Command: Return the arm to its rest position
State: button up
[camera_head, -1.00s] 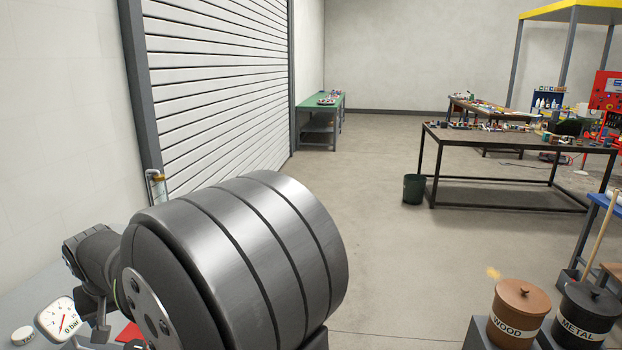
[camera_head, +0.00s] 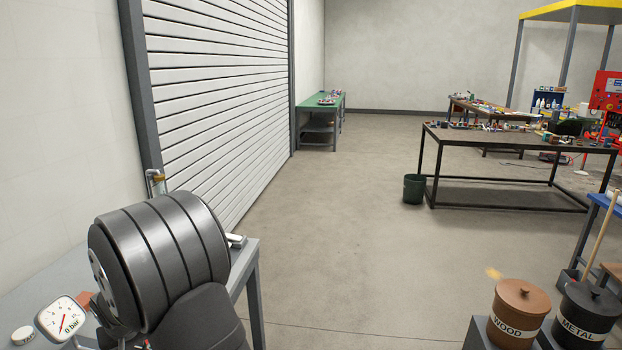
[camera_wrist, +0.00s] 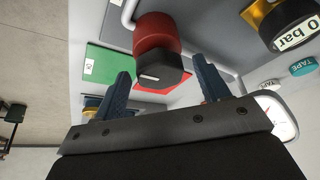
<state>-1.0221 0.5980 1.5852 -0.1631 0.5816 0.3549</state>
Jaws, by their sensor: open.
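My gripper (camera_wrist: 161,66) shows in the wrist view with its two blue fingers apart and nothing held between them. Beyond the fingertips is a red and black knob-like part (camera_wrist: 160,55), which looks apart from the fingers. In the head view my own dark arm links fill the lower left, above a grey bench (camera_head: 250,262). My gripper is hidden in that view. A white gauge (camera_head: 62,318) reading 0 bar is beside my arm at the lower left.
In the wrist view a green panel (camera_wrist: 112,70) and a teal tape roll (camera_wrist: 303,66) lie around the gripper. A WOOD bin (camera_head: 519,313) and a METAL bin (camera_head: 584,315) stand at lower right. The floor right of the bench is open.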

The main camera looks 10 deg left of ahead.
jog(key=shift+n, duration=0.5)
jog(key=shift+w+d+n+g+y, duration=0.1)
jog(key=shift+n+g+y, duration=0.4)
jog(key=shift+n, duration=0.95)
jog(key=shift+w+n+g+y, duration=0.15)
jog(key=shift+n+g, duration=0.55)
jog(key=shift+n, duration=0.75)
jog(key=n+g, duration=0.1)
jog(key=n, duration=0.3)
jog(key=shift+n+g, duration=0.3)
jog(key=shift+g, duration=0.1)
jog(key=shift+w+n+g+h, duration=0.1)
jog(key=shift+n+g+h, duration=0.4)
jog(key=shift+n, duration=1.1)
jog(key=shift+y, duration=0.25)
